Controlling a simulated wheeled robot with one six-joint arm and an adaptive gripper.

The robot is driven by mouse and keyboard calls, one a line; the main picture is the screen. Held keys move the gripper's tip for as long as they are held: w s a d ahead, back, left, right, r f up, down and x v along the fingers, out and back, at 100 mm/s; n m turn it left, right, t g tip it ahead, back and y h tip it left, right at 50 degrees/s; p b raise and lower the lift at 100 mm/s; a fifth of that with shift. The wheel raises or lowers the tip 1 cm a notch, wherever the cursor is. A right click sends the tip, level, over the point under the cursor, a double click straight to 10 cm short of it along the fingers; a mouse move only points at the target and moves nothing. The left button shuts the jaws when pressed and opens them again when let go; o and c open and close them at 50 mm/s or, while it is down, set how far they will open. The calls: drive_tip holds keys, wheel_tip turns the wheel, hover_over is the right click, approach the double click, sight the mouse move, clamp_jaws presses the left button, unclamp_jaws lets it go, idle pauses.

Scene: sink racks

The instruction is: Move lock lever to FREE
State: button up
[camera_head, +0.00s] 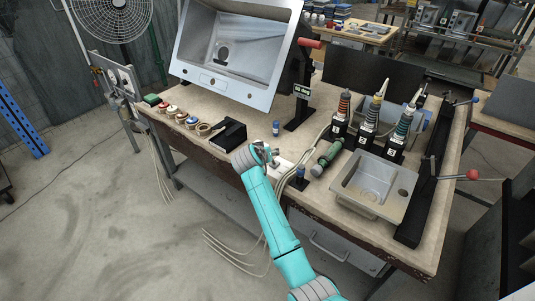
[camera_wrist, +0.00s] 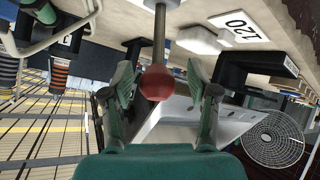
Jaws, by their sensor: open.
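A red ball knob (camera_wrist: 157,84) on a grey metal rod (camera_wrist: 160,35) shows in the wrist view, which is upside down. It may be the lock lever; no FREE marking is readable. My gripper (camera_wrist: 160,78) is open, with one finger on each side of the knob in the picture. I cannot tell whether either finger touches it. In the head view my gripper (camera_head: 265,150) is over the bench's front edge, near a white plate (camera_head: 284,167). The knob is not clearly visible there.
The tilted steel sink (camera_head: 228,62) stands behind, with a red-handled lever (camera_head: 309,43) at its right. A black box (camera_head: 229,135) is left of my gripper. Another red-knobbed lever (camera_head: 472,175) sticks out far right.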

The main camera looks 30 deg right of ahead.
drive_tip(key=v, duration=1.2)
drive_tip(key=s+a+f+n+t+y, duration=0.1)
drive_tip(key=s+a+f+n, duration=0.1)
drive_tip(key=s+f, duration=0.4)
drive_tip(key=s+a+f+n+t+y, duration=0.1)
drive_tip(key=s+a+f+n+y, duration=0.15)
drive_tip(key=s+f, duration=0.4)
drive_tip(key=s+a+f+n+t+y, duration=0.1)
drive_tip(key=s+a+f, duration=0.2)
drive_tip(key=s, duration=0.4)
drive_tip(key=s+a+f+t+y, duration=0.1)
drive_tip(key=s+a+f, duration=0.1)
drive_tip(key=s+f, duration=0.3)
drive_tip(key=s+a+r+n+t+y, duration=0.1)
drive_tip(key=s+a+r, duration=0.1)
drive_tip(key=s, duration=0.6)
drive_tip(key=s+a+r+t+y, duration=0.1)
drive_tip(key=s+a+r+y, duration=0.15)
drive_tip(key=s, duration=0.65)
drive_tip(key=s+r+t, duration=0.1)
drive_tip(key=s+r, duration=1)
drive_tip(key=s, duration=0.1)
drive_tip(key=shift+a+r+t, duration=0.4)
drive_tip(key=shift+s+m, duration=0.15)
drive_tip(key=shift+m, duration=0.1)
